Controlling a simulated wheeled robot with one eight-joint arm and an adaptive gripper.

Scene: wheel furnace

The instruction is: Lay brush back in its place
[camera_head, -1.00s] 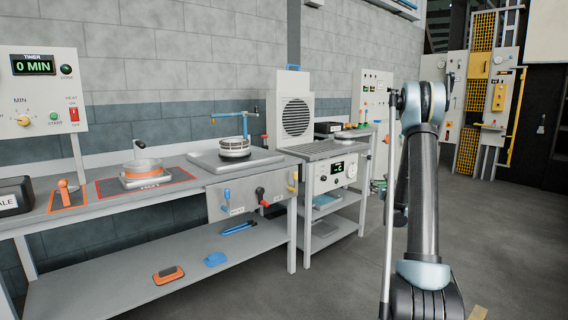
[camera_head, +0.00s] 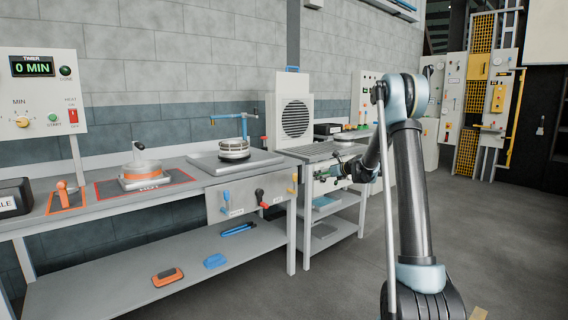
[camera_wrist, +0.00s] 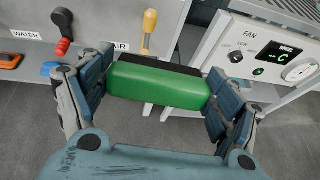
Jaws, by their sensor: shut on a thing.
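A brush with a green body and a dark underside (camera_wrist: 158,88) is held crosswise between the fingers of my gripper (camera_wrist: 158,92) in the wrist view. The blue-grey finger pads press on both of its ends. In the head view my gripper (camera_head: 332,174) is small, in front of the fan unit and right of the bench; the brush is too small to make out there. No marked place for the brush can be told in these frames.
The bench's lower shelf (camera_head: 120,285) holds an orange block with a dark top (camera_head: 167,277) and a blue object (camera_head: 215,261). Red (camera_wrist: 63,32) and yellow (camera_wrist: 150,22) handles stick out near my gripper. The fan unit (camera_wrist: 262,50) stands at right. The floor in front is free.

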